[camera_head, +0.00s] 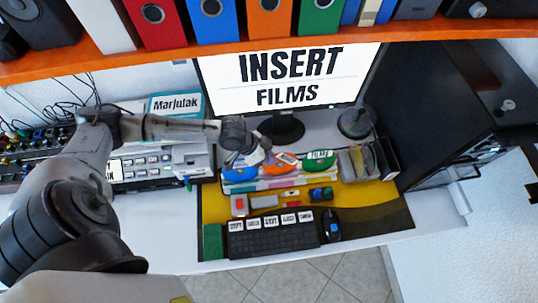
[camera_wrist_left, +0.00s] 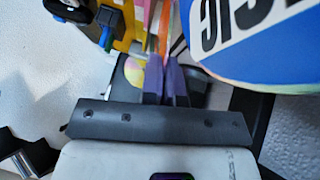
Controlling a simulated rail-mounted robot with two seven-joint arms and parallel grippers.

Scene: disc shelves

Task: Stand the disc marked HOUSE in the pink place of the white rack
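Several discs stand in a low white rack (camera_head: 262,186) in front of the monitor. They are a blue disc (camera_head: 245,172) at the left, an orange disc (camera_head: 282,161) in the middle and a green disc (camera_head: 320,158) labelled FILMS at the right. I cannot read HOUSE on any disc. My left gripper (camera_head: 236,157) is at the rack's left end, by the blue disc. In the left wrist view its two dark purple fingers (camera_wrist_left: 164,84) are close together; whether they hold anything is unclear. A blue disc with a white label (camera_wrist_left: 255,35) is to their right. My right gripper is out of view.
The monitor (camera_head: 290,80) stands behind the rack and reads INSERT FILMS. A keyboard (camera_head: 273,239) and mouse (camera_head: 332,226) lie in front. An orange shelf (camera_head: 300,47) with binders hangs above. A black cabinet (camera_head: 440,110) stands right. The white desk's front left (camera_head: 160,225) is clear.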

